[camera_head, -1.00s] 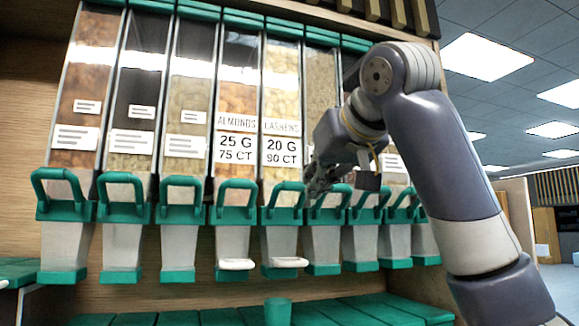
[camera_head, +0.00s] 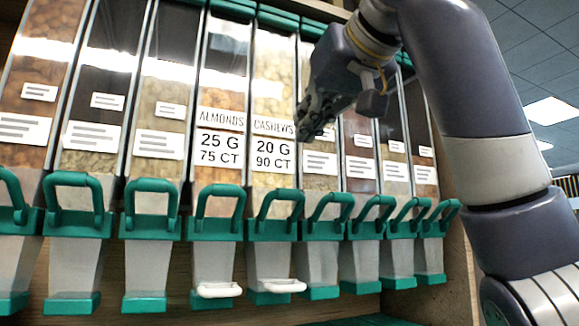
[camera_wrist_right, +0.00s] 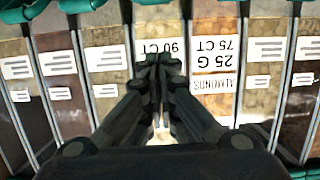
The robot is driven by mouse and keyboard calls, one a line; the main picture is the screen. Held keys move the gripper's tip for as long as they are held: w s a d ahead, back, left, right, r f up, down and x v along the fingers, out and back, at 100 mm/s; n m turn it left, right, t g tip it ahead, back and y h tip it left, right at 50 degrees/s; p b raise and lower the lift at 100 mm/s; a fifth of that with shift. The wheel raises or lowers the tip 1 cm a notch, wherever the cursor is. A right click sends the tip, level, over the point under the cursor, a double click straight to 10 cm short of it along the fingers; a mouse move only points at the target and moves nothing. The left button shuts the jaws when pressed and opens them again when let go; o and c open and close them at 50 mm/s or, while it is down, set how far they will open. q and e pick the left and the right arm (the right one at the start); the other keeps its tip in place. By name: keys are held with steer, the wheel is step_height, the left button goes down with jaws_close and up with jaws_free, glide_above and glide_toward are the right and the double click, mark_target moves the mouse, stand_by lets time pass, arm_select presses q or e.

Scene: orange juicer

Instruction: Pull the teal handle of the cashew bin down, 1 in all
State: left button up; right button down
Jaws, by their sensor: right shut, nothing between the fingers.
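The cashew bin (camera_head: 272,110) is a tall clear dispenser labelled CASHEWS, 20 G, 90 CT. Its teal handle (camera_head: 277,207) is a raised loop above a teal collar, and the white chute below has a small white lever. My right gripper (camera_head: 308,133) is above the handle and apart from it, close to the cashew label's right side. In the right wrist view, the gripper (camera_wrist_right: 158,62) has its fingers together with nothing between them, in front of the cashew label (camera_wrist_right: 158,46). My left gripper is not in view.
The almond bin (camera_head: 219,110) stands left of the cashew bin, with its own raised teal handle (camera_head: 217,205). Several similar bins line both sides with handles close together. Open room lies in front of the row.

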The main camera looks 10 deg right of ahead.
steer(key=p, duration=0.4)
glide_above(289, 190)
steer(key=w, duration=0.2)
steer(key=shift+s+f, duration=0.2)
steer(key=shift+f, duration=0.75)
steer(key=shift+w+a+f, duration=0.1)
steer(key=shift+w+f, duration=0.15)
steer(key=shift+f, duration=0.6)
steer(key=shift+s+f, duration=0.25)
steer(key=shift+f, duration=0.05)
steer(key=shift+s+f, duration=0.4)
steer(key=shift+s, duration=0.2)
steer(key=shift+s+d+f, duration=0.2)
steer(key=shift+f, duration=0.2)
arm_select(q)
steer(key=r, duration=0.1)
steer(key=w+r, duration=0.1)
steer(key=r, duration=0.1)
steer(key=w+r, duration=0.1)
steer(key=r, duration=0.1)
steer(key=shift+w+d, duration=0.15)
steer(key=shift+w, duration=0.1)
arm_select(e)
steer(key=shift+w, duration=0.1)
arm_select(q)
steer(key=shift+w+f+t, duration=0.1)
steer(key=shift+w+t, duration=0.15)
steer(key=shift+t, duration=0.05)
